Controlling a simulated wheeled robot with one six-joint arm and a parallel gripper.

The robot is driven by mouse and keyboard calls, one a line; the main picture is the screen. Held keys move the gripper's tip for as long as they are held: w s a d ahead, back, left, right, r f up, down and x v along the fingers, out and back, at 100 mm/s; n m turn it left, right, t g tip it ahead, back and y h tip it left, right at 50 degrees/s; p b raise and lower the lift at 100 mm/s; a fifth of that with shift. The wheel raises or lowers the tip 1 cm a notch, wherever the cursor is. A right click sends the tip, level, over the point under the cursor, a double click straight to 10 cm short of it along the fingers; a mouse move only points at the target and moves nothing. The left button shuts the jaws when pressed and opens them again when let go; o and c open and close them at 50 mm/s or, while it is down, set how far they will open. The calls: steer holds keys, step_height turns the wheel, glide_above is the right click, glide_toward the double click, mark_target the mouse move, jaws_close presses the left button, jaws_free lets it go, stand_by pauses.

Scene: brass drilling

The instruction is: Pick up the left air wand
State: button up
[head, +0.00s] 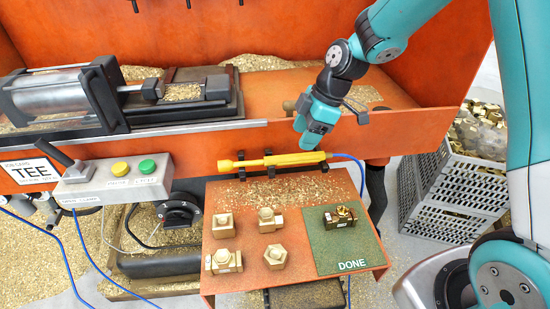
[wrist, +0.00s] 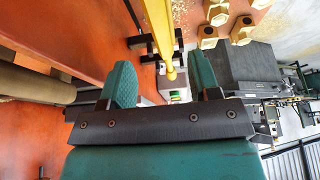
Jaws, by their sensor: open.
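One yellow air wand (head: 283,159) rests level on black hooks (head: 240,170) at the front of the orange machine bed. A blue hose leaves its right end. I see no second wand. My gripper (head: 309,140) is just above the wand's right part in the head view. In the wrist view my gripper (wrist: 164,76) is open, its two green fingers apart and nothing gripped. The wand (wrist: 159,28) runs down from the top edge toward the gap between the fingers. Whether it lies between the fingers in depth, I cannot tell.
Below the wand is an orange tray (head: 290,190) with several brass fittings and a green DONE pad (head: 335,255) bearing one fitting. A control box (head: 115,182) stands left. The machine bed's front wall (head: 400,132) is close behind the gripper. Grey crates (head: 455,190) stand right.

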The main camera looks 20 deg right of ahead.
mark_target(293, 156)
steer(key=shift+p+x, duration=0.8)
steer(key=shift+x, duration=2.55)
steer(key=shift+d, duration=0.1)
jaws_close()
